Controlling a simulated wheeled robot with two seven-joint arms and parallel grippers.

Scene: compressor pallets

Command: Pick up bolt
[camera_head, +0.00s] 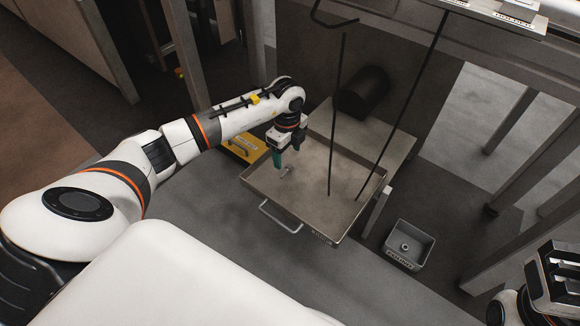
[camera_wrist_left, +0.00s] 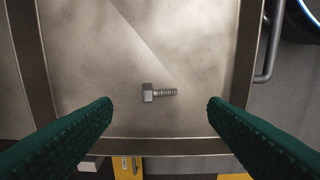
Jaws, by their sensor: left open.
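A silver hex-head bolt (camera_head: 287,170) lies on its side in a shallow metal tray (camera_head: 262,197), near the tray's left side in the head view. My left gripper (camera_head: 277,159) is just above the tray beside the bolt, with its green fingers pointing down. In the left wrist view the bolt (camera_wrist_left: 160,93) lies between the two open fingertips (camera_wrist_left: 161,104), apart from both. The tray floor (camera_wrist_left: 150,45) around it is bare. My right gripper (camera_head: 553,272) seems to show only partly at the lower right, and its fingers cannot be made out.
A yellow box (camera_head: 246,148) stands behind the tray at the left. A small grey bin (camera_head: 407,262) holding a round part stands on the right. Two thin dark rods (camera_head: 334,120) cross the view over the tray. A dark cylinder (camera_head: 364,92) lies behind.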

